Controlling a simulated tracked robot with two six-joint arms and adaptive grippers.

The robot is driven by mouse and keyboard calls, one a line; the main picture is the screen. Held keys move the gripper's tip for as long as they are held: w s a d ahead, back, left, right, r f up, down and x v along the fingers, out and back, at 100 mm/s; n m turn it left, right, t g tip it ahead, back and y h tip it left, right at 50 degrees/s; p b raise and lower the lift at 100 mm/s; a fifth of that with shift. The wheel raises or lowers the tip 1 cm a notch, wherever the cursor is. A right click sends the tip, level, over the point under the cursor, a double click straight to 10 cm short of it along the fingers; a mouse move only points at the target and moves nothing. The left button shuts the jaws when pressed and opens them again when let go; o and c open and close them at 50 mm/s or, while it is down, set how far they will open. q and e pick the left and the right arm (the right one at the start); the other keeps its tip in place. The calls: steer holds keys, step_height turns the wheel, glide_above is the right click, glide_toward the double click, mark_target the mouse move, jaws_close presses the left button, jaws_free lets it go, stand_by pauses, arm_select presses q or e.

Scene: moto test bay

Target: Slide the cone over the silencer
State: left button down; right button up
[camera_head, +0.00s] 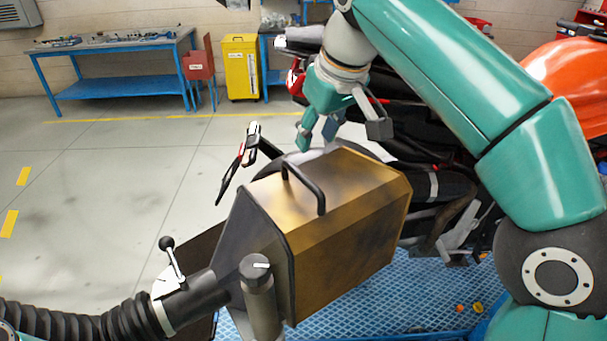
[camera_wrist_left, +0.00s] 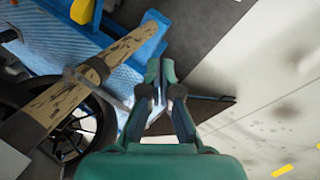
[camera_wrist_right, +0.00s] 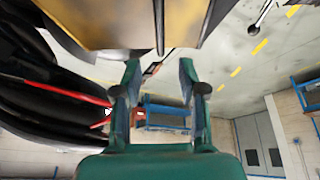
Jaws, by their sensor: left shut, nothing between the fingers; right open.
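The cone (camera_head: 350,215) is a large brass-coloured hood with a black handle (camera_head: 307,190) on top. A black ribbed hose (camera_head: 75,325) joins its dark end plate at the lower left. Part of the brass hood (camera_wrist_right: 130,18) also shows at the top of the right wrist view. My right gripper (camera_head: 318,138) is open and empty beyond the hood's far edge, apart from the handle. My left gripper (camera_wrist_left: 162,72) is shut and empty in the left wrist view, and is not seen in the head view. I cannot clearly make out the silencer; the hood and my right arm cover part of the motorcycle.
The motorcycle (camera_head: 440,185) stands behind and right of the hood, near a blue ribbed platform (camera_head: 400,305). A lever (camera_head: 170,258) and a round-topped post (camera_head: 257,280) stand by the hose end. A blue bench (camera_head: 115,80) and yellow cabinet (camera_head: 241,68) are behind. The left floor is clear.

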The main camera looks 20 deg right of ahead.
mark_target(303, 175)
steer(key=b+x, duration=0.1)
steer(key=x, duration=1)
steer(key=shift+f, duration=0.15)
steer(key=shift+c, duration=0.3)
jaws_close()
